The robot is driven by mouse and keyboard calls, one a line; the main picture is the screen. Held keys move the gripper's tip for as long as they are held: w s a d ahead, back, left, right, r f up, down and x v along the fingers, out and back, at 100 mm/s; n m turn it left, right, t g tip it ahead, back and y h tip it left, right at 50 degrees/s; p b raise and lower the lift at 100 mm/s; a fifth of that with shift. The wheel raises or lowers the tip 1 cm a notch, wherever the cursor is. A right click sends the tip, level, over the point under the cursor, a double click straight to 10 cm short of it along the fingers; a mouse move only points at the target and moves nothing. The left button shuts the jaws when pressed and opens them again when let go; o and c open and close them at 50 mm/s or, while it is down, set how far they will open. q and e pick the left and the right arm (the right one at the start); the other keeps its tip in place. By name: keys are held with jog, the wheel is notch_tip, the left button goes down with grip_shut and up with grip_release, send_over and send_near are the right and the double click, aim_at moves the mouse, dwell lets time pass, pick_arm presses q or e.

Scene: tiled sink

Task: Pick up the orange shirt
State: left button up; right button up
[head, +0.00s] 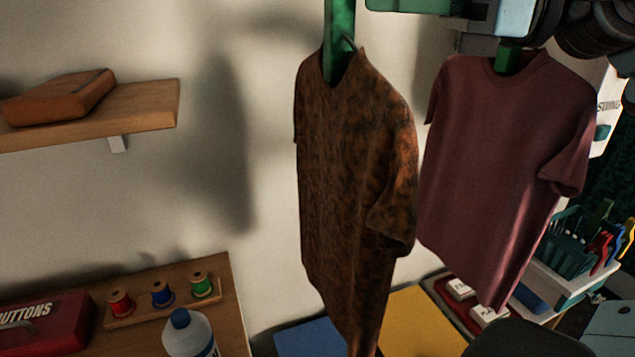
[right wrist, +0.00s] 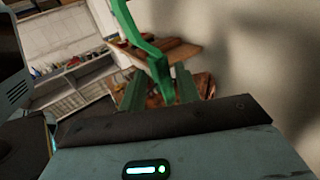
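The orange shirt (head: 350,170), mottled orange and dark brown, hangs from a green hanger (head: 340,40) in the middle of the head view. Its lower hem runs out of the frame. My right gripper (head: 390,5) is at the top edge, just right of the hanger and above the shirt's collar; its tips are partly cut off. In the right wrist view its two fingers (right wrist: 160,92) stand apart, with the green hanger (right wrist: 150,55) passing between them. I cannot tell whether they touch it. Some orange cloth (right wrist: 206,85) shows behind. My left gripper is not in view.
A maroon shirt (head: 500,170) hangs close on the right. A wall shelf with a brown case (head: 60,97) is at the left. Below are thread spools (head: 161,294), a white bottle (head: 188,335) and a red box (head: 45,325). A teal basket (head: 570,245) stands at the right.

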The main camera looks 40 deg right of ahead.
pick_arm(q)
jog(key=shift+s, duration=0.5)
pick_arm(e)
jog(key=shift+x, duration=1.05)
jog(key=shift+a, duration=0.2)
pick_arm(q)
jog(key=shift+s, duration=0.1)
pick_arm(e)
jog(key=shift+r+x, duration=0.2)
jog(key=shift+x, duration=2.3)
grip_shut()
